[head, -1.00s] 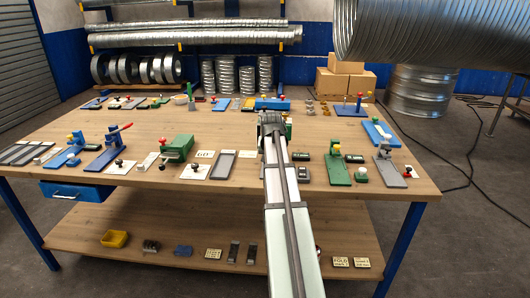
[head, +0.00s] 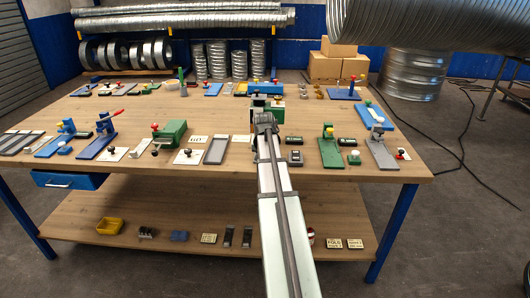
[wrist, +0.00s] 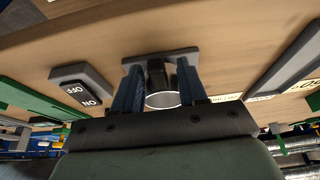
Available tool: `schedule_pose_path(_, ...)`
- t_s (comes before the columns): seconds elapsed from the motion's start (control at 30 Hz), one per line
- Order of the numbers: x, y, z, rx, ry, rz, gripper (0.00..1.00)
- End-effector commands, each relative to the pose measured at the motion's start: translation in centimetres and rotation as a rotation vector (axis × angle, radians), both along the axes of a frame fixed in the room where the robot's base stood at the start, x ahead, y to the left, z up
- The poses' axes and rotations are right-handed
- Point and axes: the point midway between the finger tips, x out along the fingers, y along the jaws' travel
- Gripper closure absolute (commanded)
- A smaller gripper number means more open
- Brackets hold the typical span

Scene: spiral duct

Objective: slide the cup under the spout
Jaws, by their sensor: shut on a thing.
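My gripper (head: 263,122) is over the middle of the workbench, seen from behind in the head view. In the wrist view its two blue fingers (wrist: 161,90) are shut on the cup (wrist: 163,100), of which a round pale rim shows between them. A dark upright piece (wrist: 156,74) stands just beyond the cup on a grey plate (wrist: 160,57); I cannot tell whether it is the spout. In the head view my gripper hides the cup. A green device (head: 273,115) stands behind my gripper there.
A green stand (head: 330,152) and a green press (head: 171,133) flank my arm on the crowded bench (head: 235,178). Its front strip is mostly clear.

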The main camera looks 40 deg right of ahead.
Motion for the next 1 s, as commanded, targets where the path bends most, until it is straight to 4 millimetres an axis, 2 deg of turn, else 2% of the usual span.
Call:
schedule_pose_path(0.6,2.9,-2.9,-0.2,-0.001,-0.001,0.000,0.89)
schedule_pose_path(1.0,3.6,-3.6,-0.3,-0.001,-0.001,0.000,0.89)
